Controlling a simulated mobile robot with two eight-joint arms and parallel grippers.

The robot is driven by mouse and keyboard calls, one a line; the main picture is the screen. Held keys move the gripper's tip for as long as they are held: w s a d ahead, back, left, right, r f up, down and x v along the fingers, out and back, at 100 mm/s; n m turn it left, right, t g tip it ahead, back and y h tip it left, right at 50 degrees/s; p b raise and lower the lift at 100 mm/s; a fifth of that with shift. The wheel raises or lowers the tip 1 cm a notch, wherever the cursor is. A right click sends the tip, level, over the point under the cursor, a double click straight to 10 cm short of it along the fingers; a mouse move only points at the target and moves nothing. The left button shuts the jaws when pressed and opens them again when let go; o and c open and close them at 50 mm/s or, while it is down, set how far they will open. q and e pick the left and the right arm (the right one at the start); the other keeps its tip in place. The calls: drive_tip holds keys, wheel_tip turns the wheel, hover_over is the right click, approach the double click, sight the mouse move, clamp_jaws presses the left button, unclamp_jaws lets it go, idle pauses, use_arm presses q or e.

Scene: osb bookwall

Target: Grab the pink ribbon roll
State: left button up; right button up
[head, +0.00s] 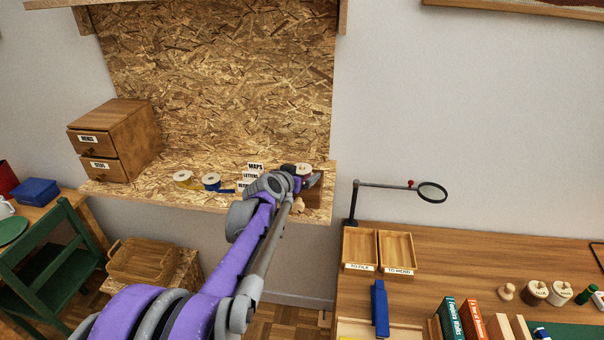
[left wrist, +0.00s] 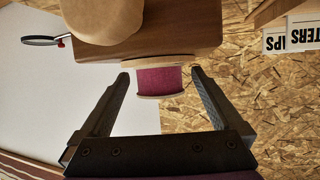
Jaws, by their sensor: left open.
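The pink ribbon roll (left wrist: 160,82) shows upside down in the left wrist view, a pink band between pale wooden flanges, against a brown wooden block (left wrist: 165,35). In the head view only its pale top and some red (head: 304,169) show behind my gripper, on the chipboard shelf. My left gripper (left wrist: 160,73) is open, with one fingertip on each side of the roll and a visible gap on both sides. In the head view, my left gripper (head: 300,181) reaches to the shelf's right end. My right gripper is not in view.
A yellow roll (head: 186,178) and a blue roll (head: 211,181) lie left on the chipboard shelf (head: 150,193). Labelled cards (head: 254,168) stand close beside my gripper. A drawer box (head: 118,138) is at the left. A magnifier (head: 432,192) rises from the right desk.

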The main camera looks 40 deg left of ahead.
use_arm(q)
drive_tip(key=shift+s, duration=0.1)
drive_tip(key=shift+c, duration=0.2)
drive_tip(key=shift+r, duration=0.1)
drive_tip(key=c, duration=1.3)
